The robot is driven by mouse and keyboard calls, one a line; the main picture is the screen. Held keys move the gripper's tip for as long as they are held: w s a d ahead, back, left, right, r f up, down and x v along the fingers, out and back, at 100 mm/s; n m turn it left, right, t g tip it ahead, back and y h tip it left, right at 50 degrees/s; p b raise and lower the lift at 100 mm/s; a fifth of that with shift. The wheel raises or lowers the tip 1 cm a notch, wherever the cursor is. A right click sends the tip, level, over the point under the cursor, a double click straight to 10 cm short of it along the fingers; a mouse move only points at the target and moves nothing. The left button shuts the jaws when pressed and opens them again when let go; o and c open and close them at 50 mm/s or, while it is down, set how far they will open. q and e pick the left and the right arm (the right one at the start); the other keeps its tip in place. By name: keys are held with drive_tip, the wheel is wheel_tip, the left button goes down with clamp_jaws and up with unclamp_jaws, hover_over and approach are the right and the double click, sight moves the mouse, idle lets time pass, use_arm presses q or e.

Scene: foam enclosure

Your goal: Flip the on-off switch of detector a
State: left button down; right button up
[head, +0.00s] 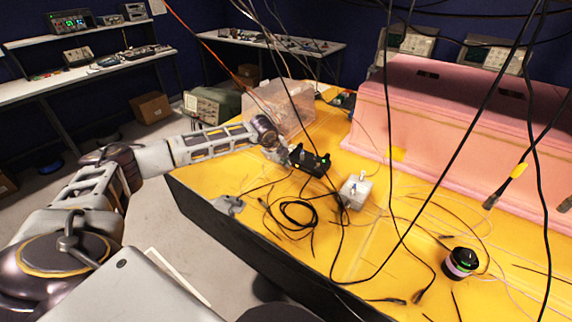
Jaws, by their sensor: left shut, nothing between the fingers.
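I cannot read a label on either, so I cannot tell which is detector a. My left arm reaches in from the left. My left gripper (281,155) is shut and empty at the left end of the black box. I cannot tell whether it touches the box. My right gripper is out of view.
The yellow table (375,245) carries coiled black cables (298,212) and a round black device (461,262). A clear plastic bin (281,106) stands behind my gripper. A pink foam enclosure (455,130) fills the back right. Several black cables hang across the right side.

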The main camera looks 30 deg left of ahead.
use_arm(q)
drive_tip(key=shift+w, duration=0.1)
drive_tip(key=shift+r, duration=0.25)
drive_tip(key=shift+s+a+r+p, duration=0.1)
drive_tip(key=shift+s+r+p, duration=0.15)
drive_tip(key=shift+s+r, duration=0.4)
drive_tip(key=shift+s+r+p, duration=0.2)
drive_tip(key=shift+s+r, duration=0.1)
drive_tip(key=shift+s, duration=0.5)
drive_tip(key=shift+r, duration=0.1)
drive_tip(key=v, duration=1.1)
drive_tip(key=shift+s+r, duration=0.2)
drive_tip(key=shift+r, duration=0.15)
